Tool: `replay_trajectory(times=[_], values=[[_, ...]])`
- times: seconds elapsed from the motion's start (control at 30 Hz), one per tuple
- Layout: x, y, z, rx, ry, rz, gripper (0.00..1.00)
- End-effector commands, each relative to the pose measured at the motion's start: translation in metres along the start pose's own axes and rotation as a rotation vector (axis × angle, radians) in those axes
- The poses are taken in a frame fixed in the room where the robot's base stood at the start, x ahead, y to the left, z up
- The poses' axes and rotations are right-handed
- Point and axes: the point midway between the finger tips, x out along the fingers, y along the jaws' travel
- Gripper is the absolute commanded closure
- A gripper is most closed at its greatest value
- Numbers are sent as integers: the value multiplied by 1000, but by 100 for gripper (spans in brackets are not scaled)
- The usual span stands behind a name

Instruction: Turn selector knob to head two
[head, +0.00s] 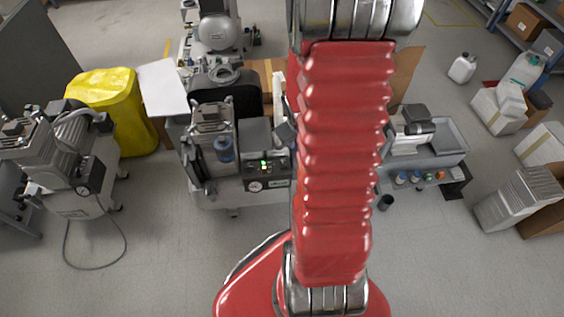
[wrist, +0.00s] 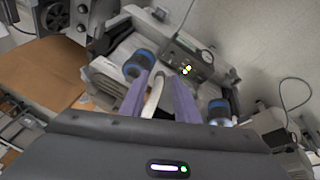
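The middle compressor unit (head: 257,135) has a dark front control panel (head: 278,172) with small green lit indicators and a round gauge. The lit panel (wrist: 195,62) also shows in the wrist view, beyond my fingers and slightly right. I cannot make out the selector knob in either view. My gripper (wrist: 159,80) shows two purple fingers standing apart. A pale curved strip, perhaps a hose, shows between them; I see no clear grip on it. In the head view my red arm hides most of the gripper and the area right of the panel.
Another compressor (head: 70,160) stands at the left with a cable on the floor. A yellow bag (head: 112,100) is behind it. A grey bench unit (head: 435,155) stands right of my arm. Boxes (head: 520,200) lie far right. Blue-ringed cylinders (wrist: 139,63) flank my fingers.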

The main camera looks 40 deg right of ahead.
Motion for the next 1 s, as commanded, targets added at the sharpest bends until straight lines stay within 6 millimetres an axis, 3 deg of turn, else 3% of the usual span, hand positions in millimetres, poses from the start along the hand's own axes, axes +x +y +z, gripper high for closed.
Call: replay_trajectory(times=[0.2, 0.5, 0.8, 1.0], values=[[56, 18, 31, 11, -2, -21, 71], [123, 28, 56, -14, 103, -61, 71], [174, 20, 70, -38, 298, -107, 71], [196, 6, 80, -28, 450, -137, 71]])
